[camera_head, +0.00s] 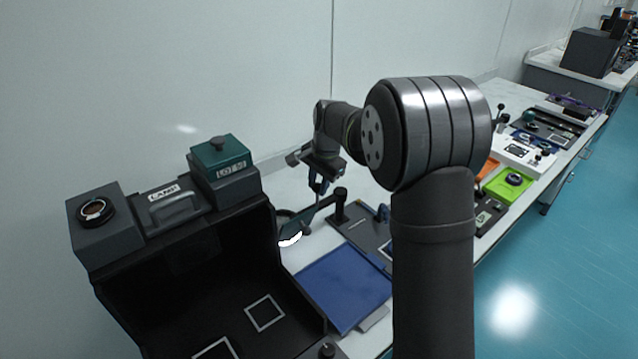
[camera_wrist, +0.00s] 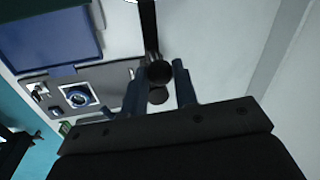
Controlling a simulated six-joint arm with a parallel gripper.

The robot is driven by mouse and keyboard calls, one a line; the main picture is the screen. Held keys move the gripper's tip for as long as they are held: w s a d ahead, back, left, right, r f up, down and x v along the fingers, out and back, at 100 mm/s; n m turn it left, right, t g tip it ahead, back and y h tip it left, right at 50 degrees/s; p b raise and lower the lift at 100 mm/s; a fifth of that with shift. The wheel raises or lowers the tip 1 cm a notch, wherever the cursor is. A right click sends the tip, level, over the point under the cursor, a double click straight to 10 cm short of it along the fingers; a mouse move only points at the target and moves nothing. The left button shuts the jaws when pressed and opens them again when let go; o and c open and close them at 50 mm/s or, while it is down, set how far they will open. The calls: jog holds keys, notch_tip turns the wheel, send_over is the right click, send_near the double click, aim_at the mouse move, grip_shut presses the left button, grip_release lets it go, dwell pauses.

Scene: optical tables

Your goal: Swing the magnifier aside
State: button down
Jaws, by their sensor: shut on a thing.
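The magnifier is a dark ring with a bright lens edge (camera_head: 290,238), just right of the black box in the head view. Its dark arm runs right to a short black post (camera_head: 340,207). My gripper (camera_head: 318,185) points down over this arm, partly hidden by my wrist. In the wrist view, my gripper (camera_wrist: 159,88) has its two blue-grey fingers on either side of a dark round part of the magnifier (camera_wrist: 159,72), shut on it. The dark arm runs up from there to the top edge. The exact contact is hard to make out.
A black open box (camera_head: 190,270) stands at the left, with a green block (camera_head: 218,152) and a lamp housing on top. A blue panel (camera_head: 343,287) lies in front of the magnifier. A grey plate (camera_wrist: 110,80) lies beside it. The wall is close behind.

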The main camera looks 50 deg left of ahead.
jog(key=shift+a, duration=0.1)
jog(key=c, duration=1.1)
grip_release()
jog(key=shift+c, duration=0.2)
jog(key=shift+r, duration=0.1)
jog(key=d+r, duration=0.3)
jog(key=r, duration=1.4)
jog(key=shift+w+d, duration=0.15)
jog(key=shift+w, duration=0.15)
jog(key=shift+r, duration=2.5)
jog(key=shift+f, duration=0.15)
